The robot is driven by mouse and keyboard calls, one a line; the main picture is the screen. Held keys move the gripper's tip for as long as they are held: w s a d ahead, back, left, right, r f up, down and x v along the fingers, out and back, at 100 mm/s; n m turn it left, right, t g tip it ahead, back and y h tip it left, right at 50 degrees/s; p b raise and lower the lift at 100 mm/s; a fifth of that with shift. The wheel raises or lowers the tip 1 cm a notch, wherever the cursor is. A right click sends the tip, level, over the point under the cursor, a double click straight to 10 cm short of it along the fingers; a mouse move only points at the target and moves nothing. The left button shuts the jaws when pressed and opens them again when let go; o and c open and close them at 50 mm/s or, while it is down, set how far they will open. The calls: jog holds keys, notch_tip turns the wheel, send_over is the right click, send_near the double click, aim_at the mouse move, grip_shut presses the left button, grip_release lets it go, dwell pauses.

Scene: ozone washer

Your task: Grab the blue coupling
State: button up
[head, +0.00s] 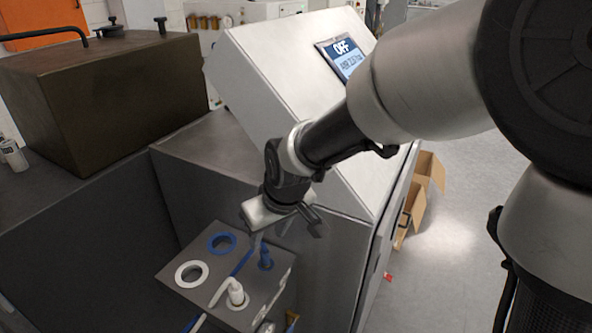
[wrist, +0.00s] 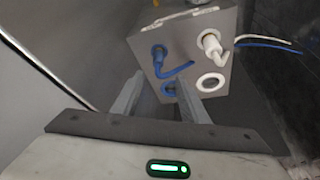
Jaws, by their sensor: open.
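The blue coupling (head: 265,258) stands upright in the top of a grey box (head: 190,262), with a blue hose running from it. In the wrist view the blue coupling (wrist: 158,52) is beyond the fingertips, roughly between their lines, and its blue hose curves to the right. My gripper (head: 288,234) is above the box near the blue coupling, with its fingers pointing down. In the wrist view my gripper (wrist: 160,79) is open, with nothing seen held between the fingers. The exact gap to the coupling is hard to judge.
A white coupling (head: 235,291) with a hose stands beside the blue one. A blue ring (head: 221,252) and a white ring (head: 191,283) surround openings in the box top. A metal cabinet with a screen (head: 341,58) rises behind. Open floor and cardboard boxes (head: 428,172) lie to the right.

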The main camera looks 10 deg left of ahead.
aim_at(265, 251)
jog(key=x, duration=0.4)
jog(key=shift+f+b, duration=0.35)
jog(key=shift+d+b+x, duration=0.15)
jog(key=shift+b+x, duration=0.15)
jog(key=shift+x, duration=1.15)
jog(key=shift+d+b+x, duration=0.1)
jog(key=shift+b+x, duration=0.15)
jog(key=shift+x, duration=1.2)
jog(key=shift+w, duration=0.2)
jog(key=shift+c, duration=0.4)
grip_shut()
